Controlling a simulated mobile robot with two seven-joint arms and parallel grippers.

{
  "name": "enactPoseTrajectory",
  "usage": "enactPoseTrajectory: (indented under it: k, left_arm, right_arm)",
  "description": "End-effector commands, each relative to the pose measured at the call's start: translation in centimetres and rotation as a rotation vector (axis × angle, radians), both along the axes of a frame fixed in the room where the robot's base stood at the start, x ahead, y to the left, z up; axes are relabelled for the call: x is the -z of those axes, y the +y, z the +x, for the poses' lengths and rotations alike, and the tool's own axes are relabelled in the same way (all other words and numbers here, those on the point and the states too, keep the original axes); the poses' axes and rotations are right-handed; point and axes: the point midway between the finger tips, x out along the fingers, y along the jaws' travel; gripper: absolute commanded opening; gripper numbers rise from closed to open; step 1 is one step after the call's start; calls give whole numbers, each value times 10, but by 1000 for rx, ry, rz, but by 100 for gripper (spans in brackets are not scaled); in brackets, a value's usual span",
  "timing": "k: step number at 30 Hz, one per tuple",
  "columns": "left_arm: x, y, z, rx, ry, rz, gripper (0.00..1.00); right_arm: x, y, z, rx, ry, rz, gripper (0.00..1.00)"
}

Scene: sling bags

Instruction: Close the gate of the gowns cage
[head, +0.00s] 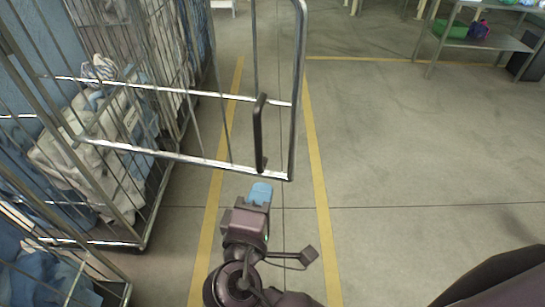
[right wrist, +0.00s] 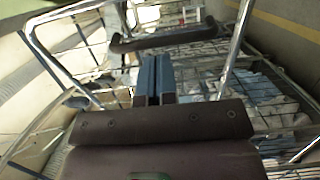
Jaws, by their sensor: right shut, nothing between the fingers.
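The gate (head: 292,95) is a chrome-tube frame with thin bars. It stands swung out from the cage (head: 147,215) on the left, over the floor. A black upright handle (head: 258,130) is near its free edge. My right gripper (head: 261,189), with blue fingers, is shut and empty, just below the handle's lower end in the head view. In the right wrist view, the shut fingers (right wrist: 153,60) point toward the dark handle (right wrist: 165,40), with the gate frame (right wrist: 236,45) around it. I cannot tell whether they touch. My left gripper is not in view.
White and blue cloth (head: 100,145) fills the cage. More wire cages stand in a row behind it. Yellow floor lines (head: 316,160) run past the gate. A metal table (head: 480,40) with a green bin stands at the far right. The floor to the right is clear.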

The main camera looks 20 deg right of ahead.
Motion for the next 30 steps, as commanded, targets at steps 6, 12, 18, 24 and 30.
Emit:
enactPoseTrajectory:
  k: [6,12,18,24,30]
  left_arm:
    - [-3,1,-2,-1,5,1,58]
    - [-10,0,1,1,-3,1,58]
    - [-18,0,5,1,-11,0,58]
    - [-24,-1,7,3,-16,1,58]
    - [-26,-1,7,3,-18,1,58]
  right_arm:
    - [-2,-14,24,1,-3,-4,0]
    - [-2,-31,55,1,-2,-5,0]
    - [-1,-48,85,0,-2,-5,0]
    - [-1,-60,109,-1,0,-4,0]
    - [0,-66,119,-1,1,0,0]
